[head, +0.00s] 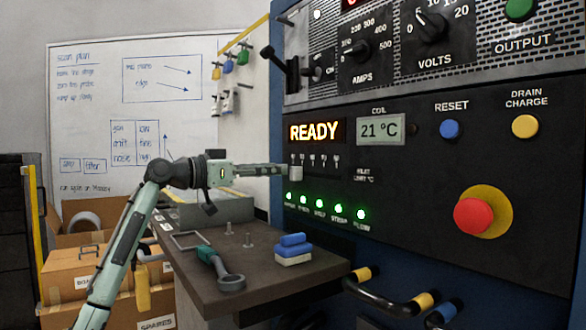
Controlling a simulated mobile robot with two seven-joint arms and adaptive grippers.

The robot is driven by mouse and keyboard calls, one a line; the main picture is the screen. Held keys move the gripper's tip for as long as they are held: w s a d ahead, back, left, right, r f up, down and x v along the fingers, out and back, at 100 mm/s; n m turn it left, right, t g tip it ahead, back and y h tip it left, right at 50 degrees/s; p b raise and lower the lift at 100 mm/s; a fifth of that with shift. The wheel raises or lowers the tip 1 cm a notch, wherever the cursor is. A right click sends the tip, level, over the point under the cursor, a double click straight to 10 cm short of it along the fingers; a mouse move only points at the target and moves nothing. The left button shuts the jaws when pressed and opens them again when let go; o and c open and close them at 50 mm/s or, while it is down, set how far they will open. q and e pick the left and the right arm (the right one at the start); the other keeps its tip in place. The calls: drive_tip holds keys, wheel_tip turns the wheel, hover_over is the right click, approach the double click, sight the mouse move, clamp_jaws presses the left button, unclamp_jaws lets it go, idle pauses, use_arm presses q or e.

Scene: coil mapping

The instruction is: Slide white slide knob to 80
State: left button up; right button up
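The white slide knob (296,173) sits at the left end of its slot on the black panel, below the READY display. Small scale numbers run to the right above the slot, too small to read surely. My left gripper (284,170) reaches in from the left with its fingertips right at the knob's left side. I cannot tell whether they touch it. The fingers show nearly edge-on as one narrow bar, so their opening is unclear. My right gripper is not in view.
Below the slot is a row of green lights (338,209). A red emergency button (474,215) is at the right.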

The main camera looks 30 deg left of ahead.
sight(291, 168)
use_arm(q)
drive_tip(key=x, duration=0.5)
drive_tip(key=shift+w, duration=0.1)
clamp_jaws()
drive_tip(key=shift+d, duration=0.1)
